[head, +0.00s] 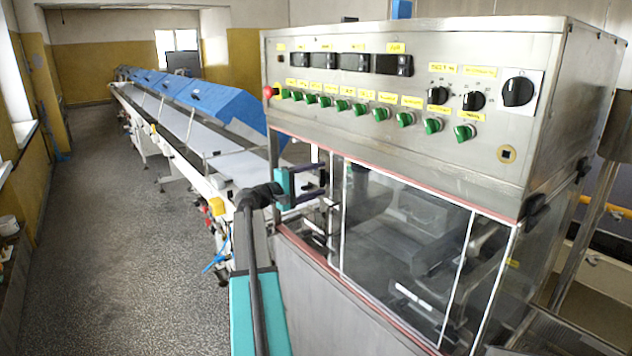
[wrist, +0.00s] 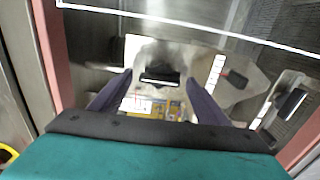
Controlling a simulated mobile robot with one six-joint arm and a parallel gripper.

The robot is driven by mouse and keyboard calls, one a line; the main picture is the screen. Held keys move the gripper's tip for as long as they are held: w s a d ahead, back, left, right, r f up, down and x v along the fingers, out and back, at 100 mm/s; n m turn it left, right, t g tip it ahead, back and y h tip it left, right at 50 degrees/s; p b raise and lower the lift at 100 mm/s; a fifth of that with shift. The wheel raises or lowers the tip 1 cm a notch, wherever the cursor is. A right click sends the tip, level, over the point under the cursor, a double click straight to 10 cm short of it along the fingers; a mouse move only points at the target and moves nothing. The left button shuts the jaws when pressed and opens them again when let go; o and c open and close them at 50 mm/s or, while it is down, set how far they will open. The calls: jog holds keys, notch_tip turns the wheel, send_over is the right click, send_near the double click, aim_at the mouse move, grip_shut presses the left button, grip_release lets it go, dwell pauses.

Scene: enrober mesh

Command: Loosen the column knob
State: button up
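My gripper (head: 322,183) reaches into the opening at the left end of the machine's front, below the control panel. In the wrist view its two dark fingers (wrist: 161,80) are spread apart with nothing held between them. Beyond and between the fingertips is a dark, blocky part (wrist: 160,75) on a pale metal plate (wrist: 135,48); it may be the column knob, but I cannot tell for sure. I cannot see either finger touching it.
A black-and-red handle (wrist: 236,78) and another black handle (wrist: 291,103) lie to the right inside the machine. Clear window panels (head: 400,240) with white edges stand right of my gripper. The control panel (head: 400,90) overhangs it. A conveyor with blue covers (head: 215,100) runs leftward.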

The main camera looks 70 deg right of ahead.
jog(key=b+v, duration=0.5)
jog(key=v, duration=0.8)
jog(key=shift+w+a, duration=0.2)
jog(key=shift+a, duration=0.15)
dwell(0.4)
